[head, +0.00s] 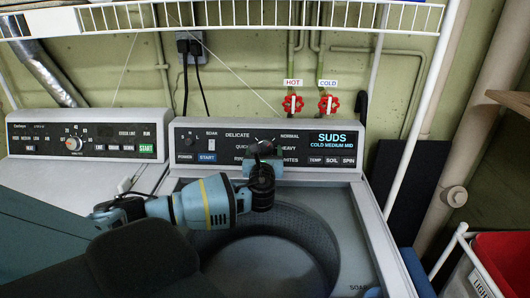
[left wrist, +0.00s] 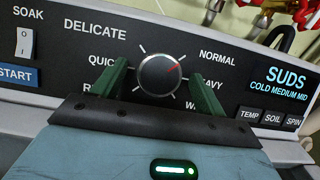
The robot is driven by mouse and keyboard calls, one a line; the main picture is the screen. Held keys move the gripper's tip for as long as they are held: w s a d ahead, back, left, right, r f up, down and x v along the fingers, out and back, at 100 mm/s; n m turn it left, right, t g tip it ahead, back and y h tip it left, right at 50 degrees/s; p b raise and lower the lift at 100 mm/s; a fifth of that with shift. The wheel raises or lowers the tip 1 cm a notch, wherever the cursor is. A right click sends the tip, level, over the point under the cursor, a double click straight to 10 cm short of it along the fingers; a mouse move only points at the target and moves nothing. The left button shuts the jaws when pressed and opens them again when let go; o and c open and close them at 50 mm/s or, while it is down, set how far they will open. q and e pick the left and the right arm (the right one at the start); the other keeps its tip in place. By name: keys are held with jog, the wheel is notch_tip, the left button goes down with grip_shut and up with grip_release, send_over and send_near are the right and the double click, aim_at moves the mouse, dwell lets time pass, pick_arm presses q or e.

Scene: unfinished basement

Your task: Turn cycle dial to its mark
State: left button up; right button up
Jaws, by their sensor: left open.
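The cycle dial (left wrist: 159,75) is a round dark knob with a silver rim on the washer's control panel (left wrist: 75,50). Its red pointer line points up and right, toward the side between NORMAL and HEAVY. White ticks surround it. My left gripper (left wrist: 156,72) is open, with one green finger on each side of the dial; I cannot tell whether they touch it. In the head view my left gripper (head: 262,152) is at the panel's middle and hides most of the dial. The display (head: 335,141) reads SUDS, COLD MEDIUM MID. My right gripper is not in view.
The washer's open tub (head: 325,240) lies below my left arm. A dryer panel (head: 85,141) with its own dial stands at left. Red HOT (head: 292,104) and COLD (head: 329,104) valves are behind the washer. A wire shelf (head: 260,14) hangs above. A red bin (head: 505,255) stands at right.

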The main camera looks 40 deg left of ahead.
pick_arm(q)
jog(key=shift+c, duration=0.3)
jog(key=c, duration=0.9)
